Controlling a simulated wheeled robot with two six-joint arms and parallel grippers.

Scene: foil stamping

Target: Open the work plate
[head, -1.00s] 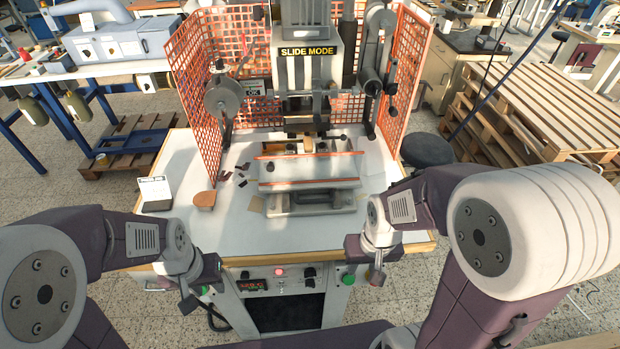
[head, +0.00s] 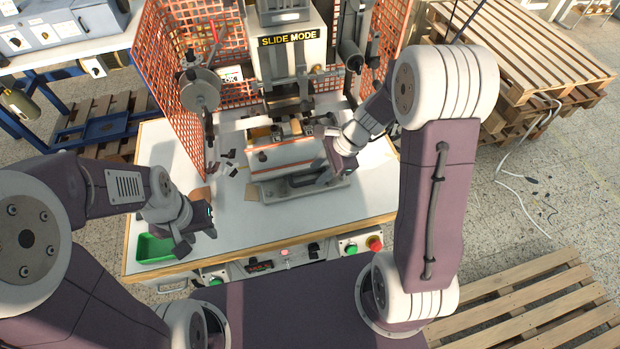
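The stamping machine (head: 290,60) labelled SLIDE MODE stands in the middle of the table. Its work plate (head: 274,158), a grey block with orange edges, sits below the press head, above a grey base (head: 272,191). My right gripper (head: 325,172) reaches in from the right and is at the right front of the work plate and base. Its fingers are dark and small, and I cannot tell whether they touch or hold anything. My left gripper (head: 190,242) hangs above the front left of the table, away from the plate. Its finger opening is not clear.
Orange mesh guards (head: 175,85) flank the machine. A green tray (head: 153,248) lies at the table's front left, beside my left gripper. Small dark pieces lie left of the plate. A red knob (head: 375,243) and a green button (head: 351,249) are on the front panel.

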